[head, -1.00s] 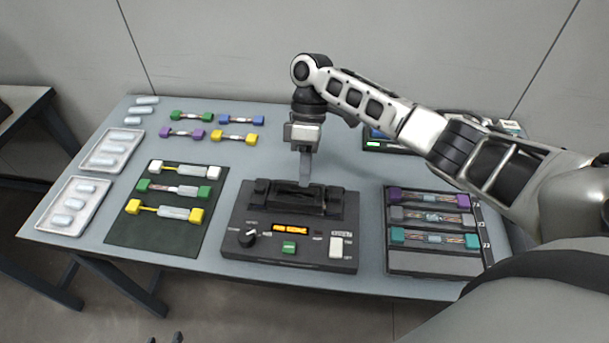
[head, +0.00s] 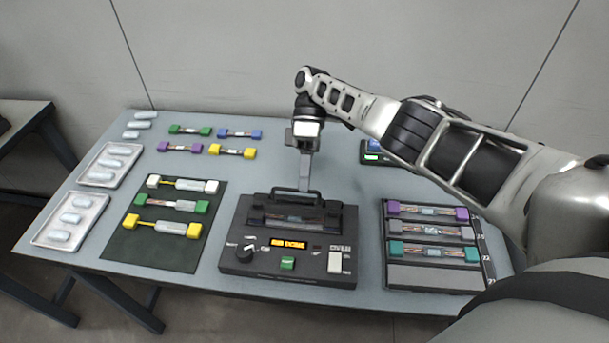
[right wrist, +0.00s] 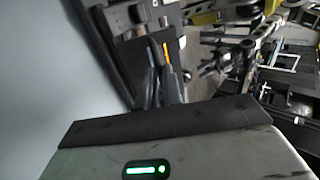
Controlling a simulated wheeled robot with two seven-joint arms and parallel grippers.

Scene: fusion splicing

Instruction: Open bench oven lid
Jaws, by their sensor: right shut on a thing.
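The bench oven (head: 290,245) is a dark box at the front middle of the table, with a knob, a green button, a white switch and a lit orange display. Its lid (head: 272,195) shows as a dark raised frame at the oven's back edge, and the trough in front of it is uncovered. My right gripper (head: 304,187) comes down from above and is shut on the lid at its top bar. The fingers also show in the right wrist view (right wrist: 163,88), where the contact is unclear. My left gripper is not in view.
A dark mat (head: 150,247) with several coloured-end fibre pieces lies left of the oven. A holder (head: 425,277) with purple, grey and teal pieces stands to the right. White trays (head: 45,240) are at the far left. Loose coloured pieces lie at the back left.

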